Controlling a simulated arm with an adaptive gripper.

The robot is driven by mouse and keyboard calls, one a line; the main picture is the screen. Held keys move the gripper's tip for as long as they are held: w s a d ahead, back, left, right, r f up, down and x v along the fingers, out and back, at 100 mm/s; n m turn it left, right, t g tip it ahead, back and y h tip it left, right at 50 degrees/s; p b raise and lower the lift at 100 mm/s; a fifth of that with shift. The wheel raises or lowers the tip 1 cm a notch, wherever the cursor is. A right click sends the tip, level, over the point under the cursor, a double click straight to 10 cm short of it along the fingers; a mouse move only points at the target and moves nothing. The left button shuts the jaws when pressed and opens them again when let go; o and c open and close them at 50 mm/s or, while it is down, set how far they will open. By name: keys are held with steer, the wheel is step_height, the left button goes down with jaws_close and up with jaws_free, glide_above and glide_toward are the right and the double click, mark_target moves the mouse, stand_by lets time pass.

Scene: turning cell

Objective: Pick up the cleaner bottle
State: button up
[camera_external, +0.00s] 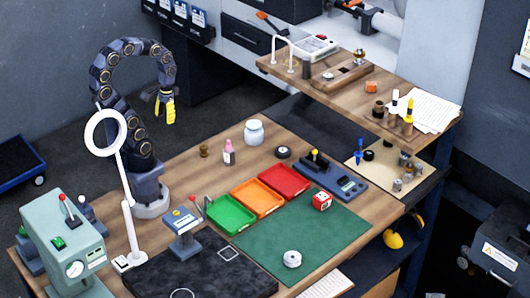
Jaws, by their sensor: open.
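My gripper (166,108) hangs in the air to the upper left of the bottle. Its yellow fingers point down, open and empty, well apart from the bottle.
A white jar (254,132) and a small brown piece (204,150) stand near the bottle. Green (230,216), orange (257,197) and red (284,182) trays lie in front. A ring lamp (106,131) stands left.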

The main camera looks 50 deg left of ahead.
stand_by(0.4)
steer(key=o, duration=1)
steer(key=shift+c, duration=0.2)
steer(key=m+t, duration=0.2)
steer(key=m, duration=1.7)
glide_above(254, 131)
steer(key=w+a, duration=0.1)
step_height(254, 131, down, 20)
steer(key=shift+w+r, duration=0.15)
steer(key=shift+r, duration=0.05)
steer(key=shift+w+f, duration=0.1)
steer(key=shift+f, duration=0.65)
steer(key=f, duration=0.6)
steer(key=shift+s+a, duration=0.2)
steer(key=shift+f, duration=0.35)
